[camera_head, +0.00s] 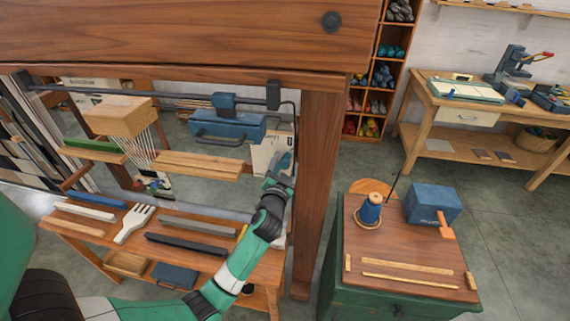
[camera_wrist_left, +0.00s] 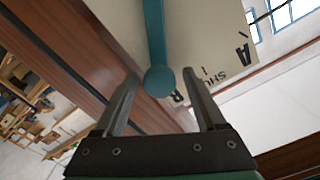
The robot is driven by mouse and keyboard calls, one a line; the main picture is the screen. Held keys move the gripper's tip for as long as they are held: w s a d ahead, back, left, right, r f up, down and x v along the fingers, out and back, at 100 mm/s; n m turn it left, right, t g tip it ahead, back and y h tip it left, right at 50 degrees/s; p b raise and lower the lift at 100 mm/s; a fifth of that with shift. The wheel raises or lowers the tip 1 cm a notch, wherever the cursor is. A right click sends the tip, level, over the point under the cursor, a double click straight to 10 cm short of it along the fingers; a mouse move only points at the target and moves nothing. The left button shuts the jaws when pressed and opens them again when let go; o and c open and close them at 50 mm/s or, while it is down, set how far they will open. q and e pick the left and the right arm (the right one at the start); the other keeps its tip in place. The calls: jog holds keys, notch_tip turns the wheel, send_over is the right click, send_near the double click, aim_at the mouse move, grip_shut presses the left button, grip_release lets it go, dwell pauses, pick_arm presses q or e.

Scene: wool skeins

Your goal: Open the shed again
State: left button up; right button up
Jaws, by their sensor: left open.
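A cream lettered plate (camera_wrist_left: 205,50) fills the upper middle of the left wrist view; its lettering is partly readable, starting "SHU". A teal lever (camera_wrist_left: 155,35) with a round knob (camera_wrist_left: 159,81) runs down across it. My left gripper (camera_wrist_left: 160,74) is open, and in this view the knob appears between its fingers; I cannot tell if they touch it. In the head view my left gripper (camera_head: 284,163) is at the loom's right post, in front of the cream plate (camera_head: 265,153); the lever there is mostly hidden. My right gripper is not in view.
The loom's thick wooden post (camera_head: 318,190) stands just right of my arm, under a heavy top beam (camera_head: 180,35). A blue box with a handle (camera_head: 228,126) hangs left of the gripper. A bench (camera_head: 95,240) with a white comb (camera_head: 133,223) lies below. A green cabinet (camera_head: 395,296) stands right.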

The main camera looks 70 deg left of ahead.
pick_arm(q)
jog(key=v, duration=1.1)
jog(key=shift+s+d+p, duration=0.15)
jog(key=shift+d+p, duration=0.15)
jog(key=shift+p, duration=0.1)
